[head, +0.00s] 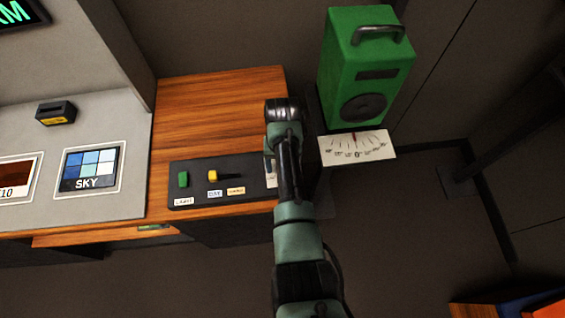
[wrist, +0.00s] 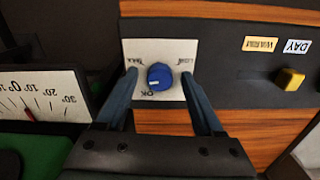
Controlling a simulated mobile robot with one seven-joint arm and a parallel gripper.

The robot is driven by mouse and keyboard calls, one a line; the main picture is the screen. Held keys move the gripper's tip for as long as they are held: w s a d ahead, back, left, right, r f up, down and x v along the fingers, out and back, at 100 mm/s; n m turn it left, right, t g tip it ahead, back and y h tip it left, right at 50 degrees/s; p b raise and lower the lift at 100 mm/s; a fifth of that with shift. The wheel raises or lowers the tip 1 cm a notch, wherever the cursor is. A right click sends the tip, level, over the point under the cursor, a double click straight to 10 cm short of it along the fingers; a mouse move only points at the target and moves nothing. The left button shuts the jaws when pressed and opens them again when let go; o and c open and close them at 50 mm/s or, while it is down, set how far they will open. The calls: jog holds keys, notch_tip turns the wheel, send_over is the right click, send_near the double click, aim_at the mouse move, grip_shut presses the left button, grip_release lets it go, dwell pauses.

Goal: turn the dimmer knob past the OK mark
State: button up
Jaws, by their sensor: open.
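The dimmer knob (wrist: 160,77) is a round blue knob with a white mark, on a white plate (wrist: 145,48) in the wrist view. The white mark is toward the lower part of the knob. The OK mark (wrist: 147,94) is printed beside the knob's lower left. Other printed words stand at the plate's left and right, the right one reading like LOW. My gripper (wrist: 159,74) is open, one finger on each side of the knob with visible gaps. In the head view my arm hides the knob and most of the gripper; only a sliver of the plate (head: 271,181) shows.
The black panel (head: 225,169) also carries a green switch (head: 183,179) and a yellow slider (head: 213,175) left of my arm. A green speaker-like box (head: 365,65) with a white dial card (head: 357,148) stands close on the right. The wooden top (head: 210,110) behind is clear.

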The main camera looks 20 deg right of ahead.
notch_tip(320, 180, up, 13)
jog(key=b, duration=0.1)
dwell(0.5)
jog(key=shift+w, duration=0.1)
dwell(0.3)
